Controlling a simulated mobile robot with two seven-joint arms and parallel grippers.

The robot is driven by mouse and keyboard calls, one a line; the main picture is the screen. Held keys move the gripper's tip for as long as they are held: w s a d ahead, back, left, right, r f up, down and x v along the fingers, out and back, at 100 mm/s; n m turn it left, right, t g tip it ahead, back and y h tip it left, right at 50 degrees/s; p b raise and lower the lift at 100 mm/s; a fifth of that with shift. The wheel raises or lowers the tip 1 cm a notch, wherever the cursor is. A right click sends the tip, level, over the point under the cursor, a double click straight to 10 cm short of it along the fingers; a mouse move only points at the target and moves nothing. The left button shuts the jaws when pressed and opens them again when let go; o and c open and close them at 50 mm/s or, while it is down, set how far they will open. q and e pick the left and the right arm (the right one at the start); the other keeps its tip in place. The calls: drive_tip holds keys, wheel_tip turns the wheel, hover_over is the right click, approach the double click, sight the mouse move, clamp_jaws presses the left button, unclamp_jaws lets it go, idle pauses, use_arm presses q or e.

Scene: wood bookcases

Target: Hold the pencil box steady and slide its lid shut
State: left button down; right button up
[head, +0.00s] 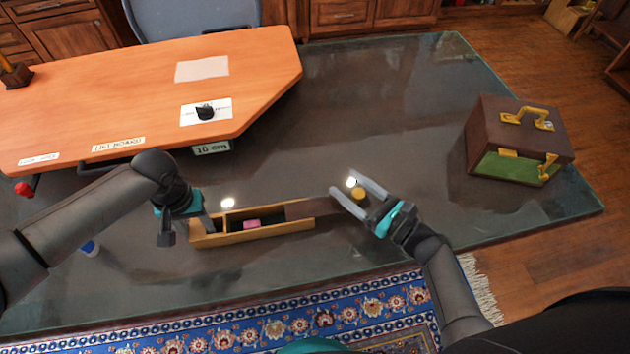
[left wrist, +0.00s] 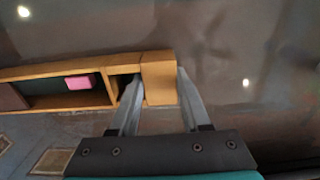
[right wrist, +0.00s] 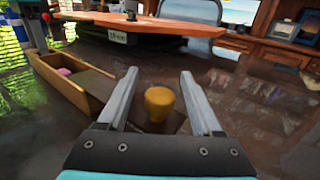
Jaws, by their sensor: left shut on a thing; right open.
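The wooden pencil box (head: 262,236) lies on the dark glass tabletop, partly open, with a pink block (head: 252,224) inside. Its dark brown lid (head: 312,207) covers the right part and sticks out past the right end. A yellow knob (head: 358,194) stands near the lid's outer end, as the right wrist view shows (right wrist: 160,103). My left gripper (head: 207,228) is shut on the box's left end block (left wrist: 158,80), one finger inside the small end compartment and one outside. My right gripper (head: 343,186) is open, its fingers on either side of the knob, without visible contact.
An orange board (head: 130,90) lies behind the box at the left. A brown case (head: 520,140) with yellow fittings stands at the right. A small bottle (head: 90,248) is left of the box by my left arm. The glass behind the right gripper is clear.

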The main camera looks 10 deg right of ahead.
drive_tip(key=shift+w+a, duration=0.2)
drive_tip(key=shift+w, duration=0.1)
drive_tip(key=shift+c, duration=0.4)
clamp_jaws()
idle(0.9)
